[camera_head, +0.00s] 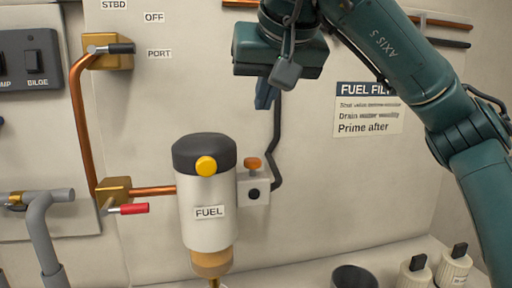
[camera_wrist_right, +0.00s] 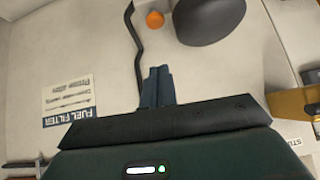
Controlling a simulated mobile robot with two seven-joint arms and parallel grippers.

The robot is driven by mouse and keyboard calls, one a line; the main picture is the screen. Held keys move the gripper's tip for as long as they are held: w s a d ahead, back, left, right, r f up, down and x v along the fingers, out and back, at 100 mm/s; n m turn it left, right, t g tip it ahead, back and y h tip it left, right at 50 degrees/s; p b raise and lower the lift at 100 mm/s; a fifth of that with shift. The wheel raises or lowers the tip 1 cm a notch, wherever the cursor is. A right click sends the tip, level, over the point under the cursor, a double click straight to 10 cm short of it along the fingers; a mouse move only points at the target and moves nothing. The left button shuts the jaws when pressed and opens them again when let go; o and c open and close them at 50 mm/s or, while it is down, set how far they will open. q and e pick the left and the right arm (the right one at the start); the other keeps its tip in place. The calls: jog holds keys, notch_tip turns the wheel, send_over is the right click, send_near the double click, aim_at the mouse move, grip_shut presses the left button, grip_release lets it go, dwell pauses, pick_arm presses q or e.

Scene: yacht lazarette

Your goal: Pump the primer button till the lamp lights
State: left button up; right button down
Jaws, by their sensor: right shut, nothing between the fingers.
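The fuel filter (camera_head: 207,215) is a pale cylinder with a black head (camera_head: 190,152) and an amber lower end. A round yellow button-like piece (camera_head: 206,166) sits on the front of the head. Beside it, a small grey box (camera_head: 253,190) carries an orange mushroom-shaped knob (camera_head: 253,163) and a dark round spot. No label shows which piece is the primer button or the lamp; no bright glow shows. My right gripper (camera_head: 264,96) is shut and empty, above and apart from the filter. In the wrist view its fingers (camera_wrist_right: 157,75) point toward the orange knob (camera_wrist_right: 155,19).
A dark cable (camera_head: 277,140) runs up from the grey box behind my gripper. Copper pipe (camera_head: 80,120) and valves with black (camera_head: 120,48) and red (camera_head: 134,208) handles are at left. A dark cup (camera_head: 355,277) and pale containers (camera_head: 414,274) stand at lower right. The wall between is clear.

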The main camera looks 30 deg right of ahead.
send_over(256, 162)
notch_tip(256, 162, down, 5)
jog(key=shift+s+f+b, duration=0.1)
jog(key=shift+b, duration=0.3)
notch_tip(256, 162, down, 2)
jog(key=shift+f, duration=0.95)
pick_arm(q)
jog(key=shift+w+d+f, duration=0.15)
jog(key=shift+d+f, duration=0.05)
